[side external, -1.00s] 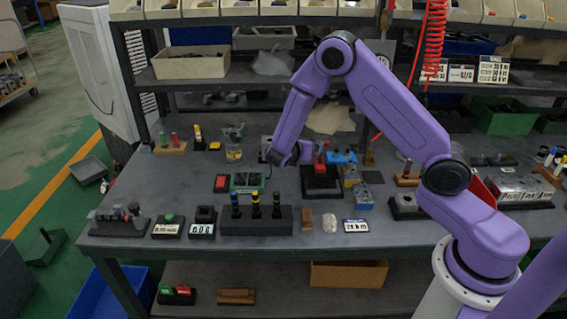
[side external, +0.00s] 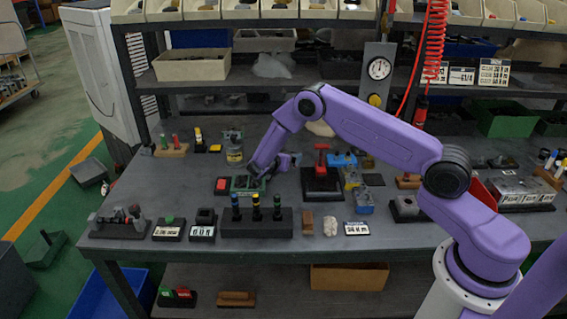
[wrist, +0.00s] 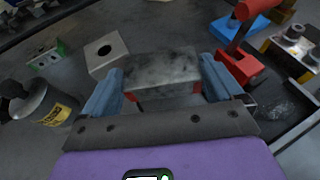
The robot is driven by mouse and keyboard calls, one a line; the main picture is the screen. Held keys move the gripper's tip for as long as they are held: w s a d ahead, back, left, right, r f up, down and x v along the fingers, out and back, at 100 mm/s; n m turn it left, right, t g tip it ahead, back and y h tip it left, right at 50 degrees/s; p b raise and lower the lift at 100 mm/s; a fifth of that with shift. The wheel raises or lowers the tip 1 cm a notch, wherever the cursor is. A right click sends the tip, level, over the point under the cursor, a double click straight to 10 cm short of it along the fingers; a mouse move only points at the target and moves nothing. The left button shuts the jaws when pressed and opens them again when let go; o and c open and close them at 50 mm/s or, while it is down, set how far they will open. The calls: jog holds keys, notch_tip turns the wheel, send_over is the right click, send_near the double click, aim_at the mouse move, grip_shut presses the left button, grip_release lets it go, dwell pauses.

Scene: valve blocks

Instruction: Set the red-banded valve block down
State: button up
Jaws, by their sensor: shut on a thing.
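The red-banded valve block (wrist: 162,72) is a dark grey block with red showing at its lower corners. It sits between the two blue-grey fingers of my gripper (wrist: 160,85) in the wrist view, one finger against each end. In the side view my gripper (side external: 288,161) is low over the back middle of the bench, just left of a red-topped fixture (side external: 321,158). The held block is too small and too covered there to make out. Whether its underside touches the bench cannot be told.
In the wrist view, a grey block with a hole (wrist: 107,52) lies close to the left finger. A yellow-labelled jar (side external: 234,148) stands left of my gripper. Black post rack (side external: 256,224) is in front.

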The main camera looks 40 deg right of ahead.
jog(key=shift+f, duration=1.25)
jog(key=shift+f, duration=0.6)
jog(key=o, duration=1)
